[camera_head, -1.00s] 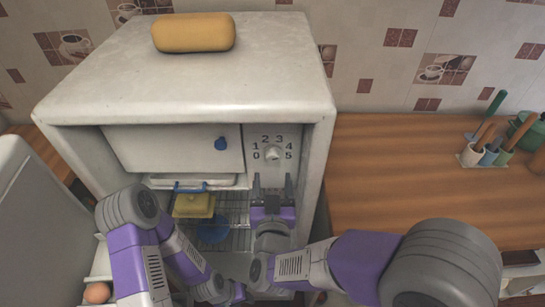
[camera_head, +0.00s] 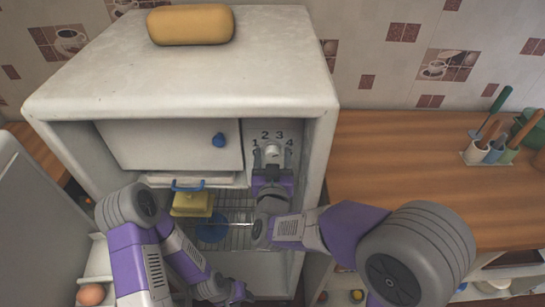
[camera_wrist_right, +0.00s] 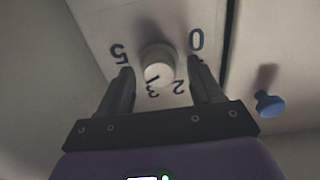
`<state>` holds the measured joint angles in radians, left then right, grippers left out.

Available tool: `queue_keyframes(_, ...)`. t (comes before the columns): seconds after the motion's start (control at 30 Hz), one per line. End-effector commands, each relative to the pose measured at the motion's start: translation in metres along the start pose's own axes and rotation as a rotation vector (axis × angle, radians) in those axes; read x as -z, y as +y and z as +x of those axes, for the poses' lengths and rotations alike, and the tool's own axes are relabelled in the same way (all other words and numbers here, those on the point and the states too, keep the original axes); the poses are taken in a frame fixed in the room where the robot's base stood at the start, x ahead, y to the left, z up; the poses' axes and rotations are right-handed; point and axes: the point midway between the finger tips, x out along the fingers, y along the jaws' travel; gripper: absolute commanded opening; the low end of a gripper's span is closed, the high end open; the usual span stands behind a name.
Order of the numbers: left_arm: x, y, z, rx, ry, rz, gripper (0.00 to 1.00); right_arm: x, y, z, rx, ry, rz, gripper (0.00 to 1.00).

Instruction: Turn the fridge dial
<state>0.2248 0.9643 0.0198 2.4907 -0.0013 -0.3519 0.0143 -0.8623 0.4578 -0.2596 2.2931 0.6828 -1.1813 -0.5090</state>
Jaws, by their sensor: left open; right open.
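The fridge dial (camera_head: 272,150) is a small pale round knob on the panel inside the top right of the open fridge (camera_head: 200,75), with numbers printed around it. My right gripper (camera_head: 272,158) is open in front of it. In the right wrist view the dial (camera_wrist_right: 157,62) sits between the two open fingers of my right gripper (camera_wrist_right: 162,78), with a gap on each side. The 5, 3, 2 and 0 show upside down around it there. A small dark mark shows on the dial's rim. My left gripper (camera_head: 240,292) is low at the fridge front, open and empty.
A white compartment door with a blue knob (camera_head: 219,140) is left of the dial. Below are a blue-handled tray (camera_head: 188,184), a yellow block (camera_head: 192,203) and a wire shelf. A yellow loaf-shaped thing (camera_head: 190,24) lies on the fridge top. The wooden counter (camera_head: 400,170) is right.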

Motion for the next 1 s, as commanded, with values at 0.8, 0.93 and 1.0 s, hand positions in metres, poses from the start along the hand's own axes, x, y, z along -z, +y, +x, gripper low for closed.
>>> queue_keyframes(0.8, 0.000, 0.003, -0.008, 0.000, 0.000, 0.000, 0.43, 0.001, 0.000, 0.000, -0.001, -0.001, -0.085, 0.10)
queue_keyframes(0.93, -0.001, 0.006, -0.015, 0.000, 0.000, 0.000, 0.43, 0.002, 0.000, 0.000, -0.001, -0.001, -0.171, 0.10)
queue_keyframes(1.0, -0.001, 0.007, -0.019, 0.000, 0.000, 0.000, 0.43, 0.002, -0.001, 0.000, 0.000, -0.002, -0.228, 0.10)
